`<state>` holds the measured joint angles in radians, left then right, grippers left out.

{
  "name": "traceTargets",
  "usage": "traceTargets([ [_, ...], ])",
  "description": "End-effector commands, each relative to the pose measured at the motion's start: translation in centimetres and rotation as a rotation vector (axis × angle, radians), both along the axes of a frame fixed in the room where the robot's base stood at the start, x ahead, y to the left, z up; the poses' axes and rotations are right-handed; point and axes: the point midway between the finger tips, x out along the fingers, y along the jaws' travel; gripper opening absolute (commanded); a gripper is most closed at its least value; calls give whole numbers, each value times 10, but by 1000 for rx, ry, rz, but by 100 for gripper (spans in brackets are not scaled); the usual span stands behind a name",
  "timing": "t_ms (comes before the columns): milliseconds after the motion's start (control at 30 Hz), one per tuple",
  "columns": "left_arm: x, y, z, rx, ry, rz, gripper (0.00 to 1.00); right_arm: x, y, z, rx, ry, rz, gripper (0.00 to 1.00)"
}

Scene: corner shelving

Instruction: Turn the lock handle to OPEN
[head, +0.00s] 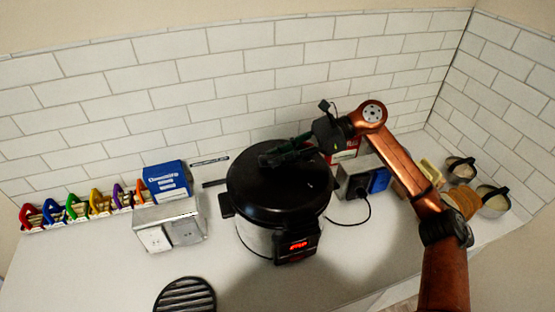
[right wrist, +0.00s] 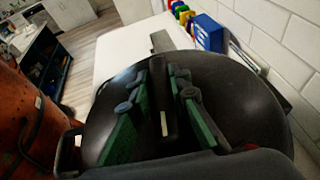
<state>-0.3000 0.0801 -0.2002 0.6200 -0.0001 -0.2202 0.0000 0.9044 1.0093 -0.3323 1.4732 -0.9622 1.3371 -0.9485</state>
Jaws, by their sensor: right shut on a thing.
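A pressure cooker (head: 255,240) with a wide black lid (head: 270,195) stands on the white counter, its red display lit at the front. My right gripper (head: 280,156) reaches over the lid from the right. In the right wrist view, its green-padded fingers (right wrist: 162,112) are either side of a black lock handle (right wrist: 160,70) with a small white mark, and are shut on it. The handle stands on the lid (right wrist: 240,95). In the head view the gripper mostly hides the handle. No OPEN marking can be read. My left gripper is in no view.
Left of the cooker are a grey metal box (head: 170,232), a blue box (head: 167,182) and several coloured holders (head: 90,205). A black slatted disc (head: 185,296) lies in front. Right are a socket box (head: 352,185), a cable (head: 362,212) and dark-handled pots (head: 494,205). A tiled wall stands behind.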

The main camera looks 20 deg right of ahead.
Motion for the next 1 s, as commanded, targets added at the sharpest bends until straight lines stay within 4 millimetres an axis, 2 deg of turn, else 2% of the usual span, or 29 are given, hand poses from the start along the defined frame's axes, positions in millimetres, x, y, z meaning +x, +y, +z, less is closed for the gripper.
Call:
traceTargets([
  [400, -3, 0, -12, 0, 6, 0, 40, -1, 0, -3, -5, 2, 149, 0],
  [867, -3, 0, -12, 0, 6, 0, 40, -1, 0, -2, -6, 3, 160, 0],
  [900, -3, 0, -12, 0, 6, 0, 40, -1, 0, -3, -6, 3, 160, 18],
  [1000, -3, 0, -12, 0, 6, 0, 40, -1, 0, -2, -5, 2, 159, 25],
])
